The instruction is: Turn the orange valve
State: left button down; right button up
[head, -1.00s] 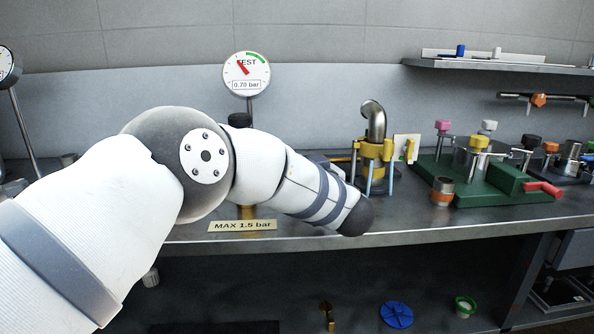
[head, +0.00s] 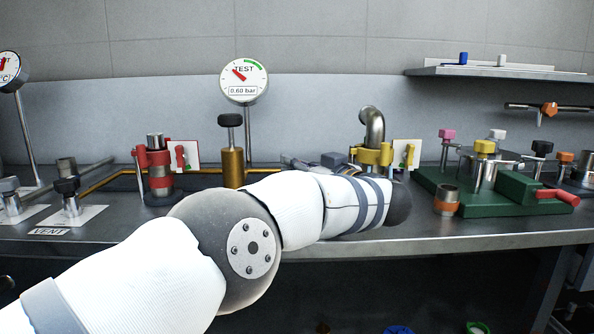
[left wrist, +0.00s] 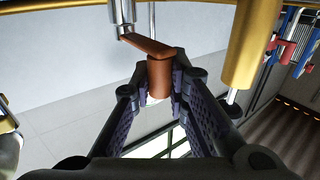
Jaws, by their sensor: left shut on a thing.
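The orange valve's lever (left wrist: 146,45) shows in the left wrist view, joined to a chrome stem (left wrist: 122,18), with a round orange grip (left wrist: 159,78) at its end. My left gripper (left wrist: 163,88) has its two dark fingers closed on either side of this grip. In the head view only a bit of the left gripper (head: 333,159) shows behind my arm, and the held lever is hidden there. My right gripper is not in view.
A brass post with a black knob (head: 232,165) stands left of my gripper, before a gauge (head: 244,80) reading 0.60 bar. A red fitting (head: 153,165) is farther left. A yellow fitting (head: 374,153) and a green base (head: 473,215) are to the right.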

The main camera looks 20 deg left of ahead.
pick_arm(q)
jog(key=shift+f, duration=0.15)
jog(key=c, duration=1.8)
grip_release()
jog(key=v, duration=1.2)
jog(key=shift+d, duration=0.1)
